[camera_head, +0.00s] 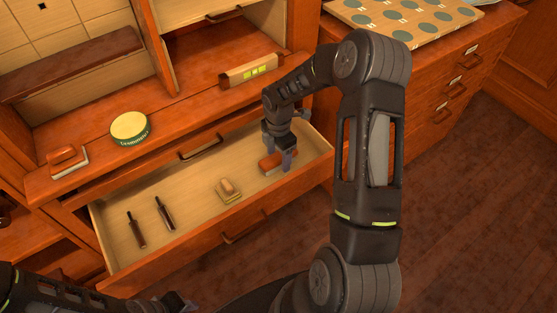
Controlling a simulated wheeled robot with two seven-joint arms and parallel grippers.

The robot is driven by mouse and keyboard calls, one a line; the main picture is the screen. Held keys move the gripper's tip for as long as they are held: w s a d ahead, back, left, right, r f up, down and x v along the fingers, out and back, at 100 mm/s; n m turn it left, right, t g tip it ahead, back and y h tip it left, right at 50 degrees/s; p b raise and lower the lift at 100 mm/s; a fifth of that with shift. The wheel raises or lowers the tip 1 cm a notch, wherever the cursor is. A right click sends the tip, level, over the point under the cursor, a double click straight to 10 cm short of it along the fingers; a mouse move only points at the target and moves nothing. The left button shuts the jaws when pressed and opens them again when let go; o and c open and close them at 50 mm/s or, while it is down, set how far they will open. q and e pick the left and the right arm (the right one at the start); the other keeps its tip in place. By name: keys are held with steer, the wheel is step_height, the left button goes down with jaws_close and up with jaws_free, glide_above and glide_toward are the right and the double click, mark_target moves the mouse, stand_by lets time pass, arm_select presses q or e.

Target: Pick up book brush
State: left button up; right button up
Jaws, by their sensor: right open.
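A reddish-brown wooden-backed block that looks like the book brush (268,164) lies in the right part of the open drawer (185,205). My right gripper (279,161) points down into the drawer, open, with its fingers at this block and partly hiding it. I cannot tell whether they touch it. A similar red-brown brush with a pale underside (68,160) lies on the cabinet ledge at the left. My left gripper (177,304) is only partly in view at the bottom edge, away from the drawer; its jaws are unclear.
The drawer also holds a small tan block (228,190) and two dark-handled tools (136,230) (164,213). On the ledge stand a round green tin (130,128) and a wooden box with yellow-green marks (249,71). A board with round discs (405,17) tops the right cabinet.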

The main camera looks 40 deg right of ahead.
steer(key=shift+f, duration=0.25)
stand_by(0.4)
jaws_close()
stand_by(0.5)
